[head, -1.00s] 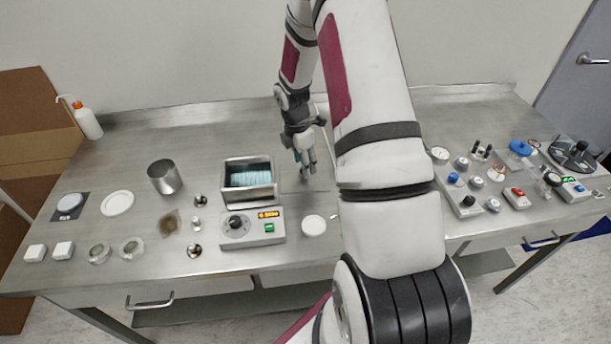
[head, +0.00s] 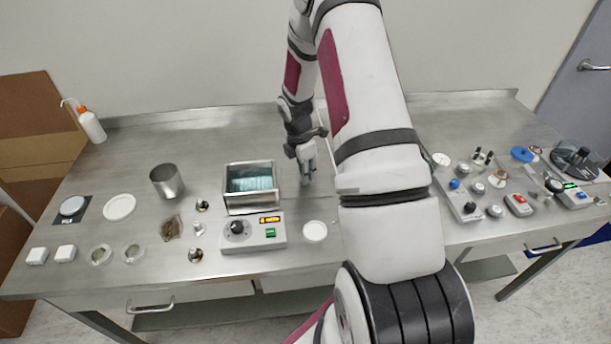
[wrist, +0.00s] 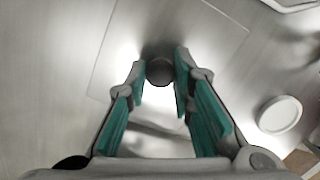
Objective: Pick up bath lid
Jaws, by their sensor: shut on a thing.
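The bath lid is a flat, square metal plate (wrist: 215,62) with a round dark knob (wrist: 160,71). It lies on the steel table to the right of the water bath, and its thin outline is faint in the head view (head: 320,206). My gripper (wrist: 160,76) points down over the lid, its teal-padded fingers on either side of the knob and shut on it. In the head view my gripper (head: 307,180) is low, close to the lid. The lid looks flat; any gap beneath it cannot be told.
The open water bath (head: 251,200) stands just left of my gripper, its control box (head: 252,232) in front. A white disc (head: 315,231) lies in front of the lid. A metal beaker (head: 167,182) stands farther left. Several small devices crowd the table's right side.

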